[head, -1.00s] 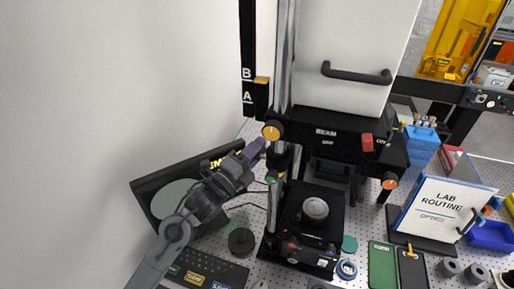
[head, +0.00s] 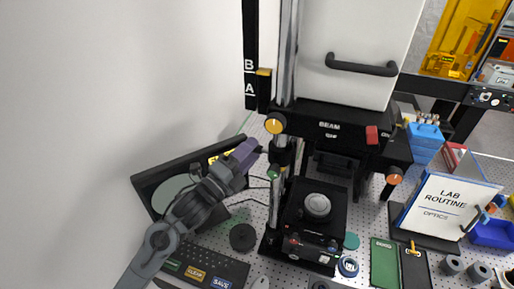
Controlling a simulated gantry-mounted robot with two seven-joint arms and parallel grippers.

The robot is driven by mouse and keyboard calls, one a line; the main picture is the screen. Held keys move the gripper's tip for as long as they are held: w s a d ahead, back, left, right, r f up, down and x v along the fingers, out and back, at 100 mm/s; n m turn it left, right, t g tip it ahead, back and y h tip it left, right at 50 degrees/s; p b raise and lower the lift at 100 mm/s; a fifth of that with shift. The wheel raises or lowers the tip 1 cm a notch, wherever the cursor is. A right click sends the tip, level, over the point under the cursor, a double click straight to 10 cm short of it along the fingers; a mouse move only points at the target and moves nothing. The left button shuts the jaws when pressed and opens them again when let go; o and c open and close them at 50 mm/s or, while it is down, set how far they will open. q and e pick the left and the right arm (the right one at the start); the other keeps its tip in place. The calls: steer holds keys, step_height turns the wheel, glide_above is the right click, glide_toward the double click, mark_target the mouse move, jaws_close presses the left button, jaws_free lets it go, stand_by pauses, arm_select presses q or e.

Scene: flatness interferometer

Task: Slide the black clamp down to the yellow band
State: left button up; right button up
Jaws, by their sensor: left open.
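The chrome column (head: 285,60) stands upright left of the white housing. A black clamp (head: 280,157) appears to sit around it below the orange knob (head: 276,123), with a green knob (head: 273,172) at its lower edge. A narrow yellow band (head: 283,142) seems to show on the column near the clamp; its exact edges are too small to tell. My left gripper (head: 251,150), with purple fingertips, is open and empty, just left of the column at about clamp height. It appears apart from the clamp. My right gripper is not in view.
The black BEAM housing (head: 335,127) overhangs the column's right side. A black stage with a round grey part (head: 317,206) stands below. A dark tilted panel (head: 160,182) lies behind my left arm. A keypad (head: 205,268) and a dark puck (head: 243,238) lie in front.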

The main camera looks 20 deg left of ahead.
arm_select(q)
steer(key=b+v, duration=0.1)
steer(key=v, duration=0.6)
steer(key=shift+b, duration=0.4)
steer(key=s+d+f+n+g+y+p, duration=0.3)
steer(key=s+f+n+g+y+p, duration=0.25)
steer(key=s+f+n+p, duration=0.6)
steer(key=s+a+f+n+g+y, duration=0.1)
steer(key=s+f+n+g, duration=0.3)
steer(key=s, duration=0.4)
steer(key=s+a+f+n+g+y, duration=0.1)
steer(key=s+a+f+n+g, duration=0.1)
steer(key=s+f+n+g, duration=0.3)
steer(key=s+n+g, duration=0.1)
steer(key=s, duration=0.2)
steer(key=shift+s+f, duration=0.2)
steer(key=shift+f, duration=0.05)
